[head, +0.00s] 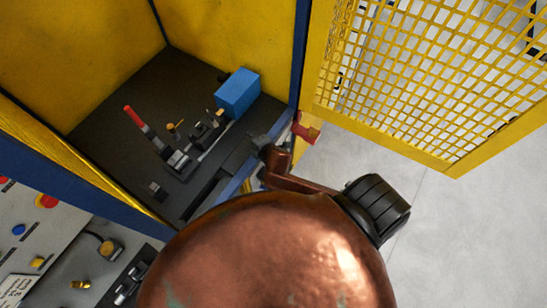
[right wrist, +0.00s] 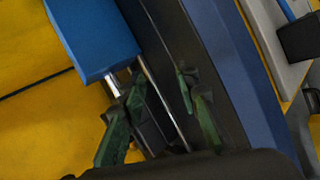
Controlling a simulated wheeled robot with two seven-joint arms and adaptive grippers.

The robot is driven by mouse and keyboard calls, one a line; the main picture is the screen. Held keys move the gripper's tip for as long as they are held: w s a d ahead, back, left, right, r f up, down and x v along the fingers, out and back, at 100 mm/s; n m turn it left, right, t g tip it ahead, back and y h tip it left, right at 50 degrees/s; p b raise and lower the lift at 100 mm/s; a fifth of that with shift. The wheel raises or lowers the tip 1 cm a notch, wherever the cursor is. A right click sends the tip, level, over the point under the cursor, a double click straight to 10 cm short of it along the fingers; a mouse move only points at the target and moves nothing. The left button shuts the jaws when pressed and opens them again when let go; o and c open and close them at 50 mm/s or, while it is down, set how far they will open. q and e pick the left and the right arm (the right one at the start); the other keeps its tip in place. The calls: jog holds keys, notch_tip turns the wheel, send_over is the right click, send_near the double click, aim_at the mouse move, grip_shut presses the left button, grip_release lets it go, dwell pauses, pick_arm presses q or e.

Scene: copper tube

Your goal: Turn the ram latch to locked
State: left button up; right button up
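In the head view a blue block (head: 238,92), which looks like the ram body, sits on the dark machine bed. In the right wrist view the block (right wrist: 92,38) has two bright rods (right wrist: 170,105) running from it. A lever with a red grip (head: 135,117) stands on the fixture left of the block, beside a small yellow-tipped part (head: 175,127). I cannot tell which part is the ram latch. My right gripper (head: 265,144) is at the enclosure's opening, right of the fixture. Its green fingers (right wrist: 160,105) are apart with nothing held between them. My left gripper is not in view.
Yellow walls (head: 80,50) and blue frame posts (head: 301,45) bound the bed. A yellow mesh door (head: 430,80) hangs open at right, with a red part (head: 305,128) near its hinge side. A control panel (head: 35,225) with coloured buttons is at lower left.

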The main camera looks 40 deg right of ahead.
jog(key=s+d+f+m+g, duration=0.3)
jog(key=s+f+m, duration=0.3)
jog(key=s+m, duration=0.2)
jog(key=shift+s+d+f+h+b, duration=0.15)
jog(key=shift+s+d+h+b, duration=0.25)
jog(key=shift+s, duration=0.5)
